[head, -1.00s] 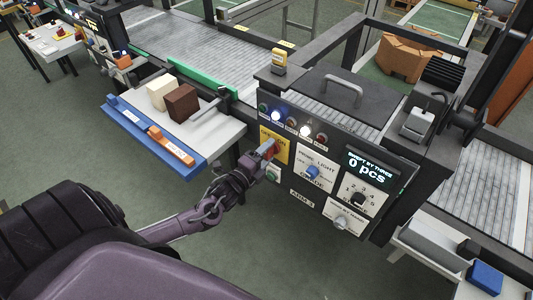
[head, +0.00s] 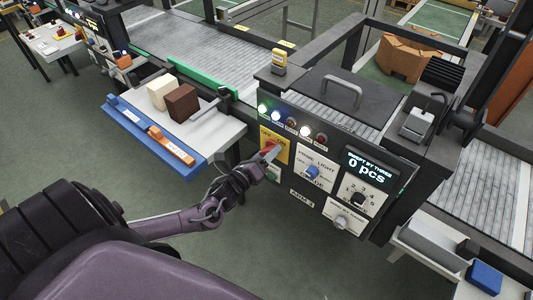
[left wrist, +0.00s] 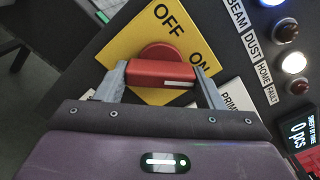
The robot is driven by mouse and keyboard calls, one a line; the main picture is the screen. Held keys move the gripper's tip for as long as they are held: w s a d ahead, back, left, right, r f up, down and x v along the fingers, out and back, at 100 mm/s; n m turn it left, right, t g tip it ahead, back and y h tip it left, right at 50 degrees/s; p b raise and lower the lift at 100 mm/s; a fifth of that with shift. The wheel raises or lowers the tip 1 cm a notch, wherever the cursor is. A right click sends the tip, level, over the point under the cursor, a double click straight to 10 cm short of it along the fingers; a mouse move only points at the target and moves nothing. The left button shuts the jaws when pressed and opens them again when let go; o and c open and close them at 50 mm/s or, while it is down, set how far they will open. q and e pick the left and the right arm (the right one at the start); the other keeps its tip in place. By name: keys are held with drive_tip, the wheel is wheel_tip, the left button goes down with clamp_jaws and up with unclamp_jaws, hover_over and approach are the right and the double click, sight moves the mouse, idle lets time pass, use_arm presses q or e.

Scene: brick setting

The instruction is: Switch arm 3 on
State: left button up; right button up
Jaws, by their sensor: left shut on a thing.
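The arm 3 panel carries a yellow switch plate (head: 279,156) marked OFF and ON. On it sits a red rotary switch (head: 270,148), which also shows in the left wrist view (left wrist: 158,70). My left gripper (head: 262,157) is shut on the switch's handle, with one finger at each end of it in the left wrist view (left wrist: 161,82). There the handle lies level across the picture, its right end close to the word ON. In the head view a green lamp (head: 262,110) above the plate is lit. My right gripper is not in view.
Right of the plate are a blue knob (head: 312,172), a display (head: 368,167) reading 0 pcs and a black selector (head: 358,199). A shelf (head: 222,132) with brown and cream blocks stands left. Open floor lies below.

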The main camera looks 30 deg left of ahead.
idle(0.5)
use_arm(q)
drive_tip(key=o, duration=1)
drive_tip(key=s, duration=0.2)
drive_tip(key=s+b, duration=0.1)
drive_tip(key=s, duration=0.4)
drive_tip(key=shift+s+a, duration=0.35)
drive_tip(key=shift+s, duration=0.05)
drive_tip(key=shift+f, duration=0.1)
